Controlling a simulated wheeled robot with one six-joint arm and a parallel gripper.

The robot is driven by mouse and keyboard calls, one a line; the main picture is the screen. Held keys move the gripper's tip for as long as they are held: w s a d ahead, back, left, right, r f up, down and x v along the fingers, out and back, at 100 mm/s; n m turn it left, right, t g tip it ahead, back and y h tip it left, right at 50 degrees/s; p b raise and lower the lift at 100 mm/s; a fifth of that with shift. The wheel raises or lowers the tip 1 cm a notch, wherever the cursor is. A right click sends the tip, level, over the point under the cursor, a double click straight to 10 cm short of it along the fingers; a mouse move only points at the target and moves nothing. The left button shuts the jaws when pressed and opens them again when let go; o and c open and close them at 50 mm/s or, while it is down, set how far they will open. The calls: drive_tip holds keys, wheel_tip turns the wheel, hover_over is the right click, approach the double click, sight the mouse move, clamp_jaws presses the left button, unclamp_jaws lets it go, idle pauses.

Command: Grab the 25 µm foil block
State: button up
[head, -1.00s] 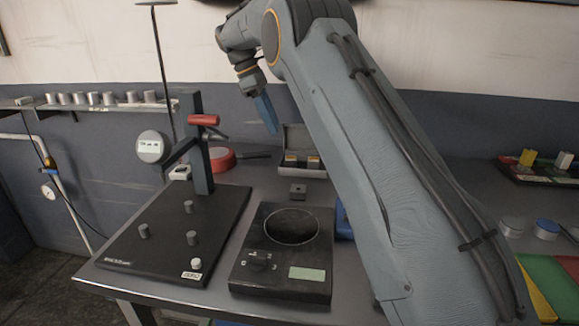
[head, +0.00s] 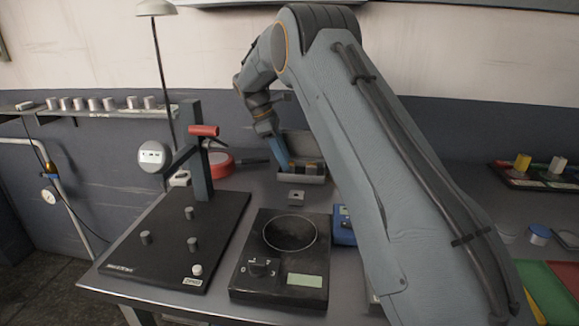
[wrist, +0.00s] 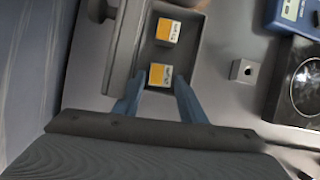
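My gripper (wrist: 158,88) is open, with its two blue fingers spread apart. In the head view my gripper (head: 283,160) is low at the left part of an open grey case (head: 314,178). The case (wrist: 198,66) holds two small blocks with white and yellow labels. The nearer block (wrist: 160,74) lies at the opening between my fingertips; I cannot tell whether they touch it. The farther block (wrist: 168,31) sits beyond it. The label print is too small to read surely, so I cannot tell which is the 25 µm foil block.
The case lid stands raised behind the blocks. A small grey block with a hole (head: 297,197) lies in front of the case. A black device with a round well (head: 262,285), a blue meter (head: 343,227) and a black stand (head: 201,150) are nearby.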

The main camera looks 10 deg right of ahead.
drive_tip(key=shift+d+f, duration=0.2)
drive_tip(key=shift+f, duration=0.4)
drive_tip(key=c, duration=0.9)
drive_tip(key=shift+s, duration=0.1)
